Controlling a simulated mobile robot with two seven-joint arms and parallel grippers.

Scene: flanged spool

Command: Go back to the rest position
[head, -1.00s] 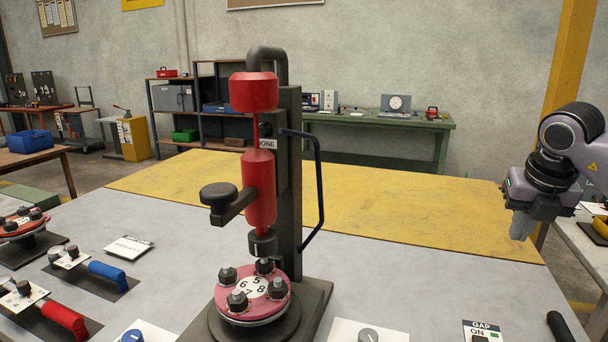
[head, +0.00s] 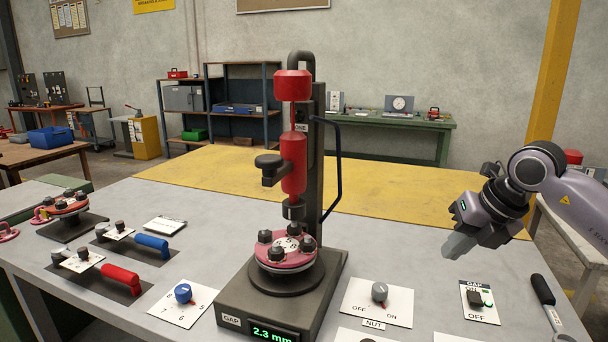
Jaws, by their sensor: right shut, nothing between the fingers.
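My right gripper (head: 458,246) is at the right, above the table's right part, shut and empty, fingers pointing down and left. It is apart from everything on the table. My left gripper is not in view. A red and black press (head: 293,166) stands mid-table, with a pink-red flanged spool (head: 286,250) on its round base. Several dark nuts sit on the spool's top flange. The press base carries a GAP display (head: 272,335) reading 2.3 mm. A second red flange with nuts (head: 67,203) rests on a dark stand at the left.
Blue-handled (head: 152,244) and red-handled (head: 121,278) tools lie on the left. A blue dial (head: 183,292), a NUT switch (head: 379,291) and a GAP switch reading OFF (head: 476,297) are at the front. A black-handled tool (head: 543,289) lies at right. The yellow mat (head: 400,203) is clear.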

